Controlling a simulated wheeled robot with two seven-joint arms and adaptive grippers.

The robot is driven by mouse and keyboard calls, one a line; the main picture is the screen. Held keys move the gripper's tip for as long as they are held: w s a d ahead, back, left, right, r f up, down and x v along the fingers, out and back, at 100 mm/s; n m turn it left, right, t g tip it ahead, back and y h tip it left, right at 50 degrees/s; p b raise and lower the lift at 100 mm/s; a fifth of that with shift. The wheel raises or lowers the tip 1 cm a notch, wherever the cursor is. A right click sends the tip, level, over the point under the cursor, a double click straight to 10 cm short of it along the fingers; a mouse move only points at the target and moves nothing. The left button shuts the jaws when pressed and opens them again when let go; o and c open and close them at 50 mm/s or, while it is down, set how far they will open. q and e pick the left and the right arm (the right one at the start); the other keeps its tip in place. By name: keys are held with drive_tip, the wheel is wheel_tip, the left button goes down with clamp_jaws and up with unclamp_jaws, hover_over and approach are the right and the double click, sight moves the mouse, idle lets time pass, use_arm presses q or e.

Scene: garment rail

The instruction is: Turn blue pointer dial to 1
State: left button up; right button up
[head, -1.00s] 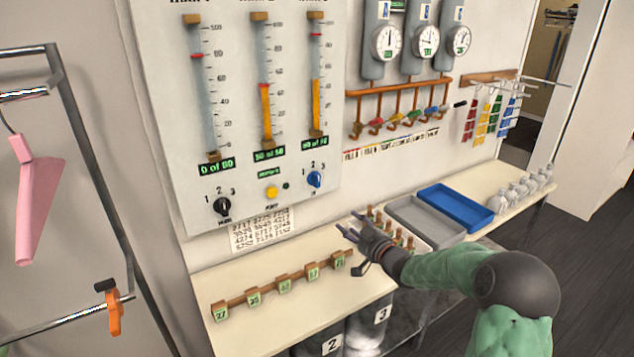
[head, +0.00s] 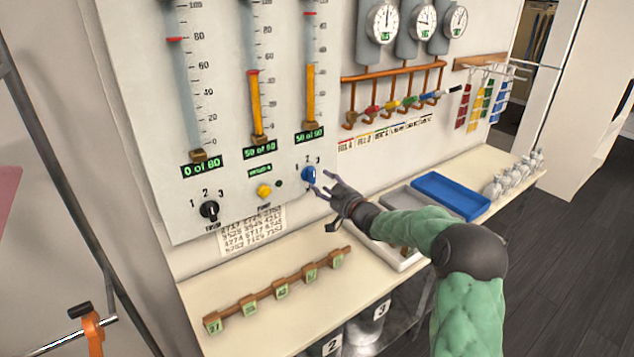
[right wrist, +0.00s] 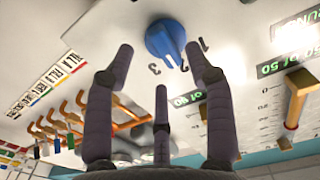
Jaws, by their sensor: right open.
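The blue pointer dial (head: 308,175) is on the lower right of the white wall panel, with the numbers 1, 2 and 3 around it. In the right wrist view the blue dial (right wrist: 166,42) shows just beyond the fingertips, between them. Its pointer ridge seems to lie near the 2 or 3; I cannot tell exactly. My right gripper (head: 325,187) is open and empty, just right of and below the dial, apart from it. Its spread fingers (right wrist: 160,65) point at the dial in the wrist view. My left gripper is not in view.
A black dial (head: 209,211) and a yellow button (head: 264,191) are on the same panel. Below, a shelf (head: 230,345) carries a wooden tag rack (head: 280,290), a blue tray (head: 452,195) and a grey tray. A metal rail (head: 60,170) stands at left.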

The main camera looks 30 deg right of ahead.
sight(315, 178)
drive_tip(key=shift+w+a, duration=0.15)
drive_tip(key=shift+w, duration=1.65)
clamp_jaws()
